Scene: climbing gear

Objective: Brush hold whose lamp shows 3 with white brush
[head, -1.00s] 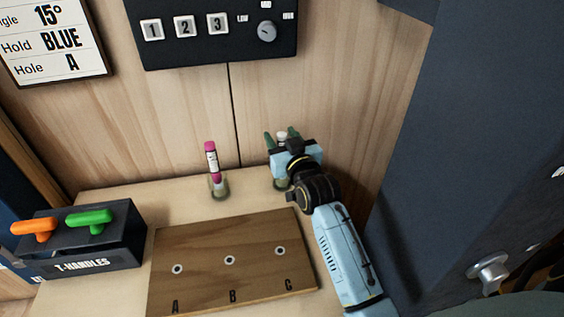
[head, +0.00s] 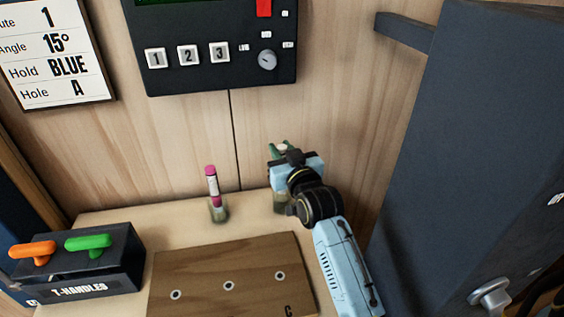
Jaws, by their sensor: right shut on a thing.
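My right gripper (head: 281,150) has its green fingertips close together at a clear cup (head: 279,203) on the right of the bench, near the back wall. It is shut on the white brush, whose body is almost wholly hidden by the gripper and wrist. I cannot tell whether the brush is still down in the cup. A pink-and-white brush (head: 212,184) stands upright in a second clear cup (head: 218,210) to the left. No climbing hold or hold lamp shows. My left gripper is not in view.
A wooden board (head: 205,270) with several holes lies in front. A black T-handles box (head: 110,277) with orange and green handles stands left. A black panel (head: 180,80) with buttons 1, 2, 3 and a knob is above. A dark slab (head: 480,150) rises right.

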